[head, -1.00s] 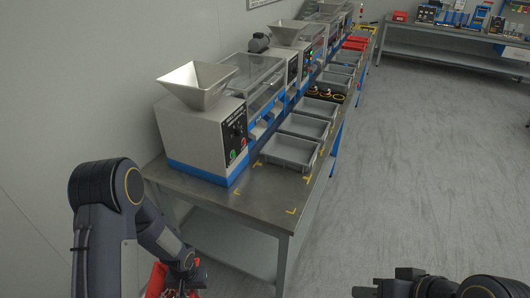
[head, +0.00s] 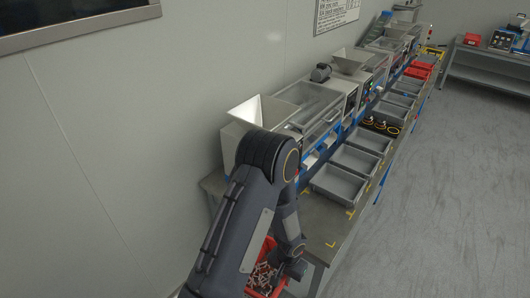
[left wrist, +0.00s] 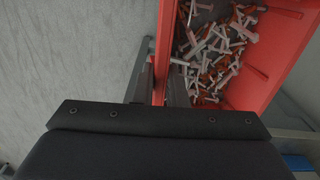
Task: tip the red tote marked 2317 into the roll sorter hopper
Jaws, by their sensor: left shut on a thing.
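A red tote (head: 254,279) shows at the bottom of the head view, low in front of the bench and partly hidden by my left arm. It holds many small pieces, some pale and some orange-brown. In the left wrist view the tote (left wrist: 285,62) fills the upper right, and my left gripper (left wrist: 160,85) is shut on its wall. The number on the tote does not show. The nearest sorter has a pale funnel hopper (head: 246,114) on top, above and beyond the tote and partly behind my arm. Its label cannot be read. My right gripper is out of view.
More machines with hoppers (head: 352,62) line the bench along the wall. Several grey trays (head: 338,184) stand along the bench's front side, with yellow corner marks on the bare near end (head: 330,244). Open grey floor (head: 440,200) lies to the right.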

